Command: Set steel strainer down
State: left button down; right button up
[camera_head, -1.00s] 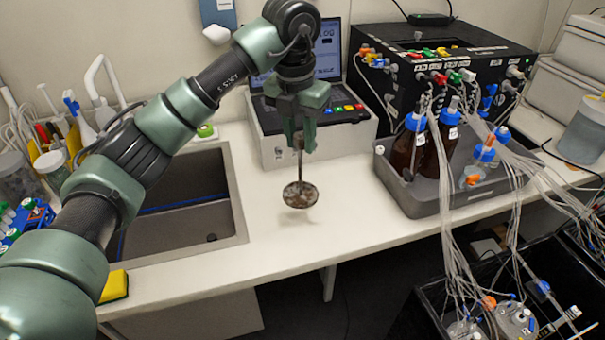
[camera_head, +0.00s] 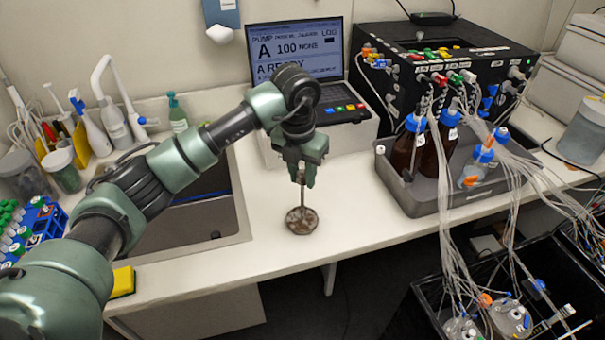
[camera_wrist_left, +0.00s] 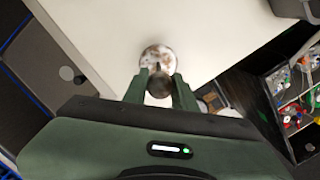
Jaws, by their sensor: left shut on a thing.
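The steel strainer (camera_head: 301,221) is a small round, brown-stained disc on a thin upright handle. My left gripper (camera_head: 303,182) is shut on the top of its handle, with the disc hanging below. The disc is over the white counter, close to its front edge; I cannot tell whether it touches the surface. In the left wrist view the strainer (camera_wrist_left: 157,58) shows beyond the fingertips of the left gripper (camera_wrist_left: 160,86), against the white counter. My right gripper is not in view.
A sink (camera_head: 240,215) lies to the left, with a yellow sponge (camera_head: 123,282) at its front. A grey tray (camera_head: 440,200) with brown bottles stands to the right. Counter (camera_head: 355,215) between strainer and tray is clear.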

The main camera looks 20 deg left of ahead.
pick_arm(q)
jog(key=c, duration=1.1)
grip_release()
jog(key=shift+f, duration=0.1)
jog(key=shift+r, duration=0.35)
jog(key=r+b, duration=0.1)
jog(key=r, duration=0.2)
jog(key=s+r, duration=0.1)
jog(key=r, duration=0.3)
jog(key=r+b, duration=0.1)
jog(key=r, duration=0.3)
jog(key=shift+s+a+r+b, duration=0.1)
jog(key=shift+s+r+b, duration=0.15)
jog(key=shift+b, duration=0.05)
